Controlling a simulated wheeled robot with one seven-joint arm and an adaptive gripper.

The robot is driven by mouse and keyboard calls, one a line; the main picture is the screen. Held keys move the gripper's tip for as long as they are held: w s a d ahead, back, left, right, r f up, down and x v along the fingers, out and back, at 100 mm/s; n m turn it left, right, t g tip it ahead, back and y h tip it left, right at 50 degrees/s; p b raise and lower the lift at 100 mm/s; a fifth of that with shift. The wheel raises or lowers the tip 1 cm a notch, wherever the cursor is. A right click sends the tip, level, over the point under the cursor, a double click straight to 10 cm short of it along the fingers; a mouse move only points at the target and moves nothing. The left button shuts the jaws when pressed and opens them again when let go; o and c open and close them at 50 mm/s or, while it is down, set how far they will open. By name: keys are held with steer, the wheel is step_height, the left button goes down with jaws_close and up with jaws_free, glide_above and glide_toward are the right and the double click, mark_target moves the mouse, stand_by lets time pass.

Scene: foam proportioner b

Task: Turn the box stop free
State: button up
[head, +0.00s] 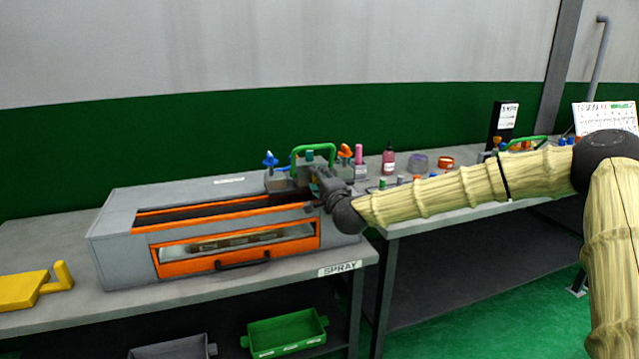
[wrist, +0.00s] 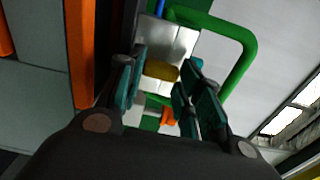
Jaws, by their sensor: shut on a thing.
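The grey spray box (head: 110,245) with orange trim stands on the left bench. My gripper (head: 326,184) is at the box's right end, close to the green handle (head: 314,149), and my wrist hides much of that spot in the head view. In the wrist view, my gripper's teal fingers (wrist: 162,85) stand on either side of a small yellow piece (wrist: 162,71), which seems to be the box stop. The fingers are shut on it. The green handle (wrist: 243,52) passes to the right of the fingers, and an orange edge (wrist: 82,55) lies to their left.
A blue-topped valve (head: 270,160) and an orange-topped one (head: 346,152) stand near the handle. A second bench (head: 440,215) holds bottles and jars. A yellow tool (head: 25,289) lies at far left. A green bin (head: 285,334) sits below. Bare benchtop lies before the box.

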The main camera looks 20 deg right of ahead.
steer(key=shift+d, duration=0.1)
steer(key=o, duration=1)
steer(key=shift+s, duration=0.1)
steer(key=s, duration=1.1)
steer(key=shift+s+d, duration=0.15)
steer(key=shift+s, duration=0.25)
